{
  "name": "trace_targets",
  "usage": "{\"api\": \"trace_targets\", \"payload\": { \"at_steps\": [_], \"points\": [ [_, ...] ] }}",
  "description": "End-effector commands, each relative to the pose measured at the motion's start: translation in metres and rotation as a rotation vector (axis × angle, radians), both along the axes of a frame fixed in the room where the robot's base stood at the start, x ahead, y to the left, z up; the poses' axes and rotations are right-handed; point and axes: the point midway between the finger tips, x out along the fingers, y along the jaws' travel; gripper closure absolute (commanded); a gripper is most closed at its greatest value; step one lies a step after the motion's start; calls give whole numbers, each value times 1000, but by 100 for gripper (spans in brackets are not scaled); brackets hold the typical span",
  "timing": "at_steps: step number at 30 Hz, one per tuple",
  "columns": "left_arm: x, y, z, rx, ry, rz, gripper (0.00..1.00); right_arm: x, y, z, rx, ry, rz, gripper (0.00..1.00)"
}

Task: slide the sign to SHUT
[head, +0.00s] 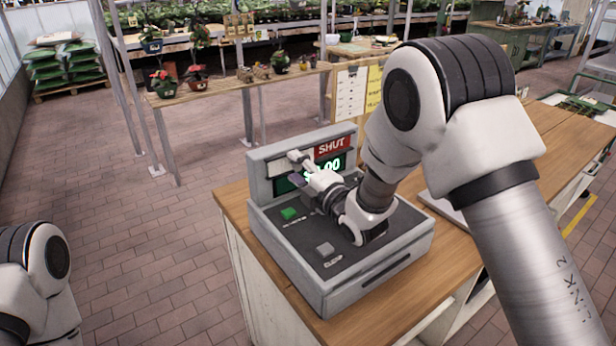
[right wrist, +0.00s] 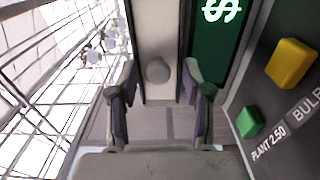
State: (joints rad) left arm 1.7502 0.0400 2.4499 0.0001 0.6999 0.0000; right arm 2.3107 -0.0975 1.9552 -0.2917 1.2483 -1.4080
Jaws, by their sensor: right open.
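A grey cash register (head: 380,285) stands on the wooden counter. The sign along the top of its back panel shows the word SHUT in white on red (head: 331,147) at its right part. A pale sliding plate (head: 283,167) covers the part to the left, partly hidden by my right gripper. In the right wrist view the plate has a round pale knob (right wrist: 158,70). My right gripper (head: 298,168) is open, its fingers on either side of the knob with visible gaps. My left gripper is out of view.
Below the sign is a green price display (head: 330,168). The register top has a green button (head: 290,214) and a grey button (head: 324,249); a yellow button (right wrist: 291,63) shows in the wrist view. A notice board (head: 351,92) stands behind.

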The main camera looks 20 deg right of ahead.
Motion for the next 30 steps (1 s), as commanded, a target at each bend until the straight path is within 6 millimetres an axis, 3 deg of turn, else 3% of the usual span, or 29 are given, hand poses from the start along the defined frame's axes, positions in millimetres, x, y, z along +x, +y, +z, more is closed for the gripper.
{"api": "trace_targets", "payload": {
  "at_steps": [9, 15, 30],
  "points": [
    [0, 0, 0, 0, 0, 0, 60, -72, -25, 0, 1, 4, -1, 51],
    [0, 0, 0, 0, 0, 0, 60, -102, -34, 0, -1, 2, 2, 51],
    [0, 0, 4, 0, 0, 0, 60, -105, -35, 4, -3, -1, 3, 51]
  ]
}}
